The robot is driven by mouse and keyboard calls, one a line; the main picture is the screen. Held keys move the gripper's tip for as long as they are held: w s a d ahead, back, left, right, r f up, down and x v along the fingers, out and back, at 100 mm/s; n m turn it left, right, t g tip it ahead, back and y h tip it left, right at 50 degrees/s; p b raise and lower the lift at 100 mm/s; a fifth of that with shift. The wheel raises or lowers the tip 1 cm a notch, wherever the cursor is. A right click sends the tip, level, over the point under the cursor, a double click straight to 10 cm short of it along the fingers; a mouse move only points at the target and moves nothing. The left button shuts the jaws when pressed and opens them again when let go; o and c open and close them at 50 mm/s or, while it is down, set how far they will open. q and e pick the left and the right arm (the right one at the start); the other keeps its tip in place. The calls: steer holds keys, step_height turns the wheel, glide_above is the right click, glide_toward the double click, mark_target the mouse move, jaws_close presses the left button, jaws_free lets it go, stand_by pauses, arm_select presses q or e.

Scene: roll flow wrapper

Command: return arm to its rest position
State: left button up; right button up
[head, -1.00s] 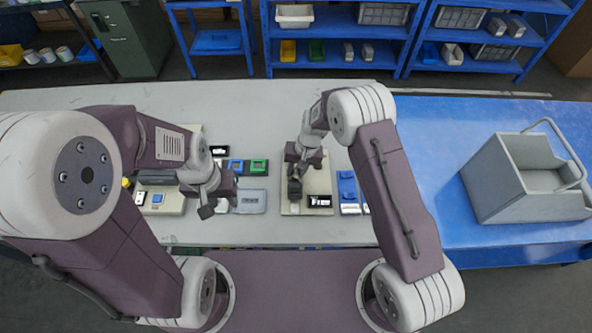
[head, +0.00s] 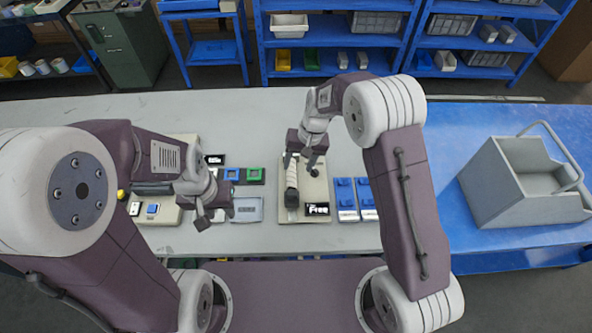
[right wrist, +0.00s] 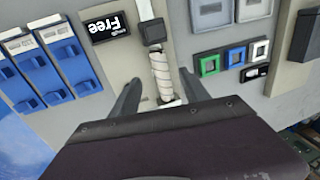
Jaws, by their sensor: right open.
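My right gripper (head: 308,168) is open and empty at the far part of a beige base plate (head: 317,187) in the head view. A pale wrapped roll (head: 291,187) with dark ends lies along the left part of that plate. In the right wrist view my right gripper (right wrist: 160,78) has its fingers spread, with the roll (right wrist: 159,72) showing between them. No contact with it is visible. My left gripper (head: 205,215) hangs over the left part of the grey table, beside a grey block (head: 247,210). Its jaw opening is unclear.
A black "Free" label (head: 317,209) sits on the plate. Blue-and-white blocks (head: 345,198) stand right of it. Green (head: 254,175) and blue (head: 231,174) square frames lie to the left. A grey open box with a handle (head: 520,185) stands on the blue table. The grey table's far strip is clear.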

steer(key=d+r+m+t, duration=0.1)
steer(key=d+r+t, duration=0.1)
steer(key=d+r, duration=0.55)
steer(key=s+d+f+h, duration=0.1)
steer(key=s+d, duration=0.3)
steer(key=s, duration=0.5)
steer(key=s+d+h, duration=0.1)
steer(key=s+d, duration=0.3)
steer(key=s, duration=0.4)
steer(key=shift+s+f+n+g, duration=0.4)
steer(key=shift+s, duration=0.1)
